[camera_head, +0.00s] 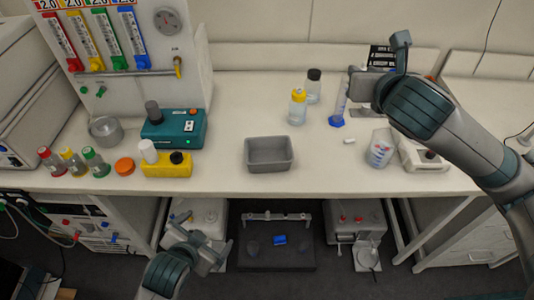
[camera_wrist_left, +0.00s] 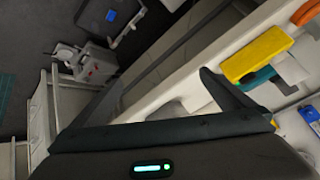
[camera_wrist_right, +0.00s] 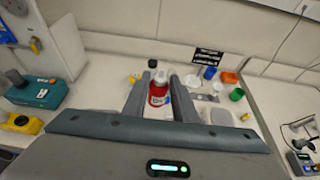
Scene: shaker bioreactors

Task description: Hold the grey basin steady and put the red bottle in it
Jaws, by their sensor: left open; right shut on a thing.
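The grey basin (camera_head: 269,154) stands empty and upright on the bench near the front edge, in the head view. The red bottle (camera_wrist_right: 158,95) with a pale top is upright between the fingers of my right gripper (camera_wrist_right: 158,90), which is shut on it. In the head view my right gripper (camera_head: 374,68) is over the back right of the bench and the bottle is hidden. My left gripper (camera_head: 203,237) is open and empty, in front of the bench edge, left of and apart from the basin. It also shows in the left wrist view (camera_wrist_left: 145,100).
A yellow block (camera_head: 166,165) and a teal device (camera_head: 174,129) stand left of the basin. A yellow-capped bottle (camera_head: 298,107), a blue-based cylinder (camera_head: 338,108) and a beaker (camera_head: 381,148) stand behind and right. The bench directly right of the basin is clear.

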